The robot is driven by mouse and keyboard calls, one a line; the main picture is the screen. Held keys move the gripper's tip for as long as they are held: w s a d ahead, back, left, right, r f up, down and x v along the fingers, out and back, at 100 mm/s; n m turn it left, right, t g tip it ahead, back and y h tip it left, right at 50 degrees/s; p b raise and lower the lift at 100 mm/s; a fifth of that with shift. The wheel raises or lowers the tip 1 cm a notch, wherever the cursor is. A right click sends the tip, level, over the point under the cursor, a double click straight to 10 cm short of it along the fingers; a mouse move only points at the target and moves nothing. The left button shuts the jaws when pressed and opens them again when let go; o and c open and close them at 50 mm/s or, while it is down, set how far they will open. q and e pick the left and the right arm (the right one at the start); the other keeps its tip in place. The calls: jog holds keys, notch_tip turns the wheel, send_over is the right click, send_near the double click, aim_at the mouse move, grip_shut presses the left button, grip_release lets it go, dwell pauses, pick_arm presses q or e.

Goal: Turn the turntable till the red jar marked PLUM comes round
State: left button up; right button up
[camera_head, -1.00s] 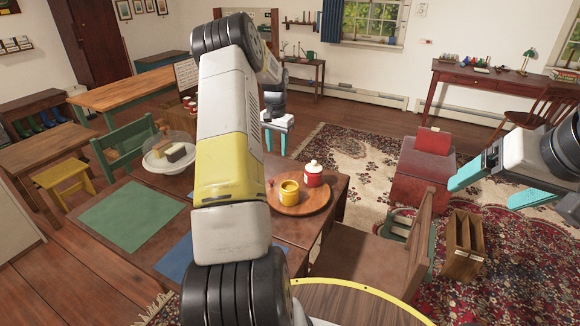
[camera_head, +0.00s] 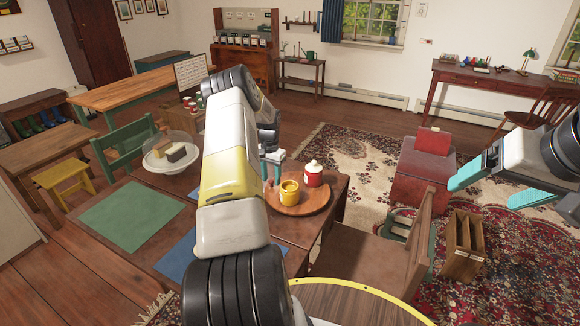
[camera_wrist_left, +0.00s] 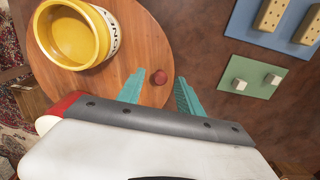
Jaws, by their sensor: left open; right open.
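The round wooden turntable (camera_head: 315,206) stands on the dark table and carries two jars. The red jar (camera_head: 314,179) with a pale lid stands at its back; its marking is too small to read. The open yellow jar (camera_head: 289,192) stands in front of it; it also shows in the left wrist view (camera_wrist_left: 72,35), its lettering only partly visible. My left gripper (camera_head: 271,168) is open at the turntable's left edge. My right gripper (camera_head: 498,187) is open and empty over the rug.
A green mat (camera_head: 130,213) and a blue mat (camera_head: 182,256) lie on the table left of the turntable. A clear-domed cake stand (camera_head: 172,157) stands behind them. A wooden chair (camera_head: 372,262) stands close to the table's right side. My left arm hides part of the table.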

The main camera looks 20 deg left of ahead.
pick_arm(q)
grip_shut()
dwell(1.4)
